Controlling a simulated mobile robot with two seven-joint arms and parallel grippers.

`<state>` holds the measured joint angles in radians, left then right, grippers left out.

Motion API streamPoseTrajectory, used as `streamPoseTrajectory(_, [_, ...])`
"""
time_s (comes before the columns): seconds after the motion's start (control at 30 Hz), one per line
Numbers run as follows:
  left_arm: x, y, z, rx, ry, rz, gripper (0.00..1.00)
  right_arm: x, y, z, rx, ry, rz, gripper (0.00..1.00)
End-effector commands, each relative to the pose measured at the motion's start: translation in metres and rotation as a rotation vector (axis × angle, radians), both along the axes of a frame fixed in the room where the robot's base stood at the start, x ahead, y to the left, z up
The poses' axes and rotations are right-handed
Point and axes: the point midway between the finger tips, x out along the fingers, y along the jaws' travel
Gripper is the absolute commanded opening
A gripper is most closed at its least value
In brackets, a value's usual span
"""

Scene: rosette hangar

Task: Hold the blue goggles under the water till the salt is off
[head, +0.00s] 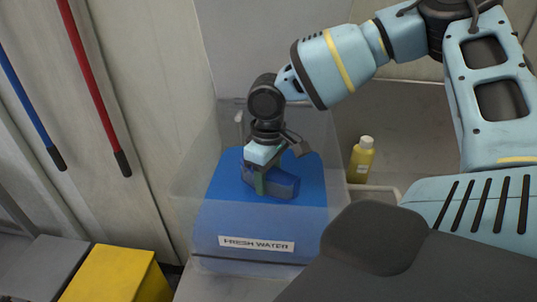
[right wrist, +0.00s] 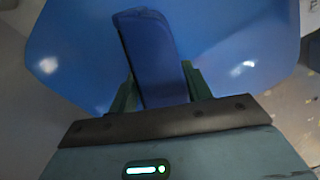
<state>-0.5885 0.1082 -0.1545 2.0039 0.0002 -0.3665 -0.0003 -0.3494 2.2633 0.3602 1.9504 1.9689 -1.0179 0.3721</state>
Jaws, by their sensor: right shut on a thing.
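A clear tub (head: 182,215) labelled "FRESH WATER" holds blue water (head: 225,212). My right gripper (head: 261,188) reaches down into the tub from above, fingers pointing down. It is shut on the blue goggles (head: 284,184), which show as a dark blue shape at the water. In the right wrist view the goggles (right wrist: 152,55) stand up between the two green fingers (right wrist: 160,90), with blue all around them. I cannot tell how deep the goggles are, and no salt can be made out. My left gripper is not in view.
A yellow bottle (head: 361,162) with a white cap stands right of the tub. A yellow box (head: 112,275) and a grey box (head: 45,268) are at the lower left. A red pole (head: 92,80) and a blue pole (head: 30,105) lean at the left wall.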

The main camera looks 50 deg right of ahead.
Motion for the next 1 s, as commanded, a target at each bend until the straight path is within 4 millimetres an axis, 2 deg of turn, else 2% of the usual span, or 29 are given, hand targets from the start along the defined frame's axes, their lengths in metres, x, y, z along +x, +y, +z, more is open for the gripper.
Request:
streamPoseTrajectory(0.03, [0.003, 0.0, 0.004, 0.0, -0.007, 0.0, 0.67, 0.0, 0.0, 0.007, 0.001, -0.006, 0.0, 0.25])
streamPoseTrajectory(1.0, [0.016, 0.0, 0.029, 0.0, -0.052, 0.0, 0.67, 0.0, 0.0, 0.089, 0.0, -0.005, 0.0, 0.25])
